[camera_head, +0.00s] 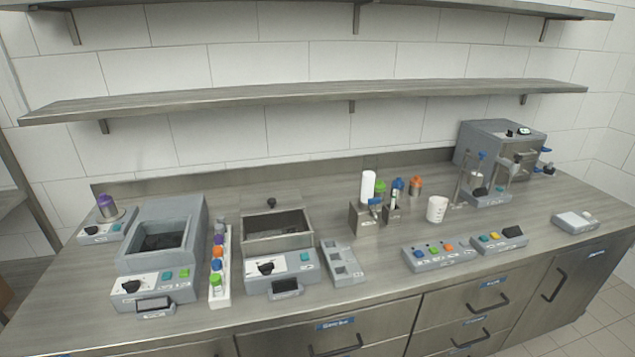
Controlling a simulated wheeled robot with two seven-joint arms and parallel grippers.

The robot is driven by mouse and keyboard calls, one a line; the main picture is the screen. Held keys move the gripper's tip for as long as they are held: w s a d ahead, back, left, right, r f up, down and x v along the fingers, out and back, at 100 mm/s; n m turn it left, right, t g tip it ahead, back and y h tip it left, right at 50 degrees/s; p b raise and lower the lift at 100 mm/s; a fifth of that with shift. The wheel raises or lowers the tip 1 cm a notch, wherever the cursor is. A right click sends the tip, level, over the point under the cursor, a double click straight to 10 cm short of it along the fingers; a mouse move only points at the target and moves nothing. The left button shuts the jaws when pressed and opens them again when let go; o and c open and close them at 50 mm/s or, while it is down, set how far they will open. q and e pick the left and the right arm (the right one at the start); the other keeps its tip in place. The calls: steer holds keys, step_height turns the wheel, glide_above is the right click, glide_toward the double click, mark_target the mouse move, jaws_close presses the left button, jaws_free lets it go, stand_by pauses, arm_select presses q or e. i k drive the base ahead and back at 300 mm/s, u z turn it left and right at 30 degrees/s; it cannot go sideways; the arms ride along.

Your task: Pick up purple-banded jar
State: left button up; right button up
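A small metallic jar with a purple band or lid (107,207) stands upright at the far left of the counter, on the round plate of a grey device (97,236) with a black knob. Similar jars with green (380,187), blue (398,186) and orange (416,186) tops stand behind a dispenser near the middle. A small purple-capped vial (218,240) also stands in a white rack (222,295). Neither of my grippers is in view.
Grey bath units (175,215) (277,243) stand on the left half of the counter. A white cup (437,209), button panels (438,257) and a large grey machine (490,147) are to the right. A shelf (300,98) overhangs the back. The counter's front left is clear.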

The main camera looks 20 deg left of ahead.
mark_target(108, 209)
steer(key=u, duration=3.65)
steer(key=i, duration=2.2)
steer(key=z, duration=2.1)
